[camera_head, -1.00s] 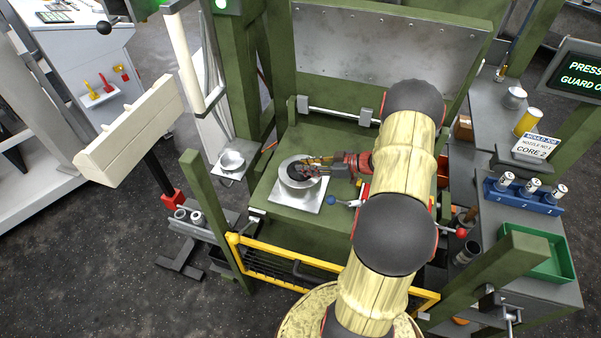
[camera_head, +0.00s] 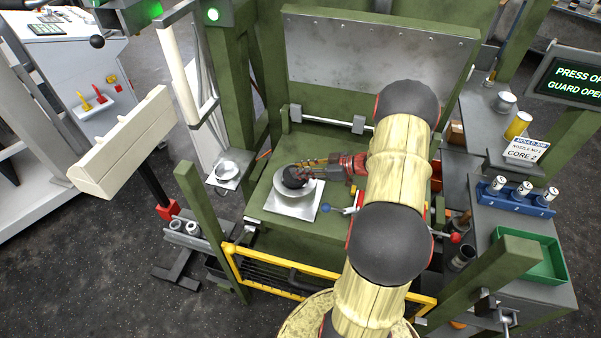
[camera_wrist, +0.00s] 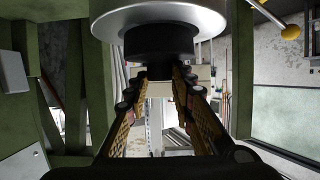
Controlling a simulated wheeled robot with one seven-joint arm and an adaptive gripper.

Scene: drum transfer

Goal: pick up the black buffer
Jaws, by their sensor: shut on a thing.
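The black buffer (camera_head: 294,177) is a dark, short cylinder at the tips of my gripper (camera_head: 305,170). It overlaps the round silver dish (camera_head: 291,196) on a square metal plate (camera_head: 290,208) and appears raised above the dish's middle. In the wrist view the buffer (camera_wrist: 160,41) sits just beyond the fingertips, in front of the silver dish (camera_wrist: 160,14). My gripper (camera_wrist: 161,74) is shut on a narrower dark part of it. Whether the buffer still touches the dish is hidden.
A green frame (camera_head: 197,210) and a yellow-railed guard (camera_head: 290,262) stand in front of the press bed. A small silver bowl (camera_head: 227,170) sits on a side shelf to the left.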

